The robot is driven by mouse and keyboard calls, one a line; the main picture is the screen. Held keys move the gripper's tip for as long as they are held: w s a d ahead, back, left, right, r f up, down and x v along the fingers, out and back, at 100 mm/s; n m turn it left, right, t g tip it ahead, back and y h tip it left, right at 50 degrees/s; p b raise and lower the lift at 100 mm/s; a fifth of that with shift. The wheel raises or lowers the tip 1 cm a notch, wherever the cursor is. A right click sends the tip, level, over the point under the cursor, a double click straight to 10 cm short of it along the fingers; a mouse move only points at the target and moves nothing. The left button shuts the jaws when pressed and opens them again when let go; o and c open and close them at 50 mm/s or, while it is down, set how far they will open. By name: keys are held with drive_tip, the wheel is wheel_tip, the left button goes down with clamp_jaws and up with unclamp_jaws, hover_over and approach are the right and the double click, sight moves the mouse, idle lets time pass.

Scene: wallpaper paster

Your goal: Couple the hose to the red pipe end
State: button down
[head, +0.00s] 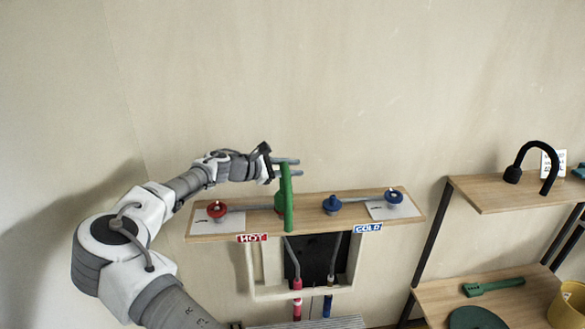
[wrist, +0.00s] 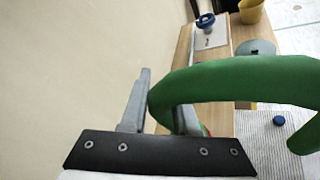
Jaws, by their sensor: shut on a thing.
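A thick green arched hose (head: 289,205) is held above the wooden shelf, between the red and blue knobs. My gripper (head: 287,167) is shut on its upper part; in the wrist view the hose (wrist: 235,82) curves across and in front of one finger. Its wider green end (head: 279,206) is at the shelf; I cannot tell whether it touches. The other end hangs past the shelf's front edge. A red-banded pipe (head: 297,286) stands below the shelf. A red knob (head: 217,210) sits at the shelf's left, near the HOT sign (head: 252,238). Which is the red pipe end is unclear.
A blue knob (head: 393,196), a blue fitting (head: 332,205) and a COLD sign (head: 368,228) are to the right. A blue-banded pipe (head: 327,305) stands beside the red one. A right-hand rack holds a black arched hose (head: 529,150) and a green tool (head: 493,286).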

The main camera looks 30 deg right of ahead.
drive_tip(key=c, duration=0.6)
unclamp_jaws()
drive_tip(key=shift+f, duration=0.1)
drive_tip(key=b+v, duration=0.2)
drive_tip(key=v, duration=1.5)
drive_tip(key=shift+a, duration=0.15)
